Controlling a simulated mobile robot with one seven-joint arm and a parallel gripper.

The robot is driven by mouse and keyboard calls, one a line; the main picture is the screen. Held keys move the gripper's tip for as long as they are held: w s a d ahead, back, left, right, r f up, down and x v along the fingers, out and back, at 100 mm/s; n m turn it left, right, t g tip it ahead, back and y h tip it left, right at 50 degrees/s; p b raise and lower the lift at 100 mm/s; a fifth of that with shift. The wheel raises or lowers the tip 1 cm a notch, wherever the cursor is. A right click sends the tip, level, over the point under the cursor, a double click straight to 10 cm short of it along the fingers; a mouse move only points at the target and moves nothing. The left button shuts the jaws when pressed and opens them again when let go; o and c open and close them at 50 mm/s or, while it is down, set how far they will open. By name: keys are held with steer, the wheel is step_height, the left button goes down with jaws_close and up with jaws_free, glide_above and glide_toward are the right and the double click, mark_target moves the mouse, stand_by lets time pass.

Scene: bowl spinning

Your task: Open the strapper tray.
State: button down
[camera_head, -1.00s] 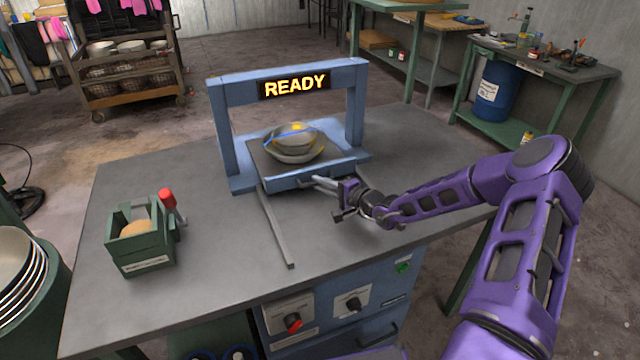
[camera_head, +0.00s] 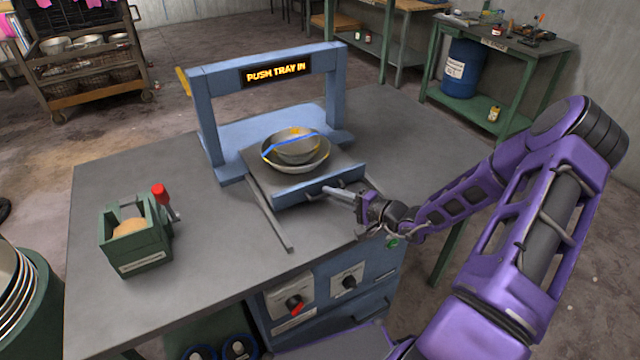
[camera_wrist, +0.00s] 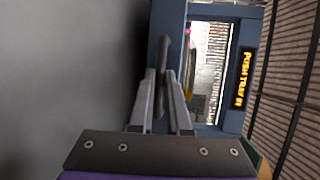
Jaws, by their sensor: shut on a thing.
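The strapper tray (camera_head: 347,176) is a flat sliding plate with a blue front, pulled out toward me from under the blue strapper frame (camera_head: 204,125). Stacked grey bowls (camera_head: 298,168) with a blue and a yellow strap sit on it. The frame's display (camera_head: 275,70) reads "PUSH TRAY IN"; it also shows sideways in the wrist view (camera_wrist: 242,78). My gripper (camera_head: 340,193) is at the tray's front, shut on the tray handle (camera_head: 316,193). In the wrist view, my fingers (camera_wrist: 161,85) close around the dark handle bar (camera_wrist: 163,55).
A green box dispenser (camera_head: 135,240) with a red-knobbed crank (camera_head: 160,192) stands at the table's left. A rail (camera_head: 275,225) lies along the tray's left side. Knobs (camera_head: 295,305) are on the cabinet front. Bowls (camera_head: 15,290) are stacked at lower left.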

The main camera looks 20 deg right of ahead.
steer(key=s+d+b, duration=0.1)
steer(key=s+d, duration=0.1)
steer(key=s, duration=1.1)
steer(key=shift+d, duration=0.3)
steer(key=c, duration=0.9)
jaws_free()
steer(key=shift+s, duration=0.1)
steer(key=v, duration=1.7)
steer(key=shift+s+d, duration=0.15)
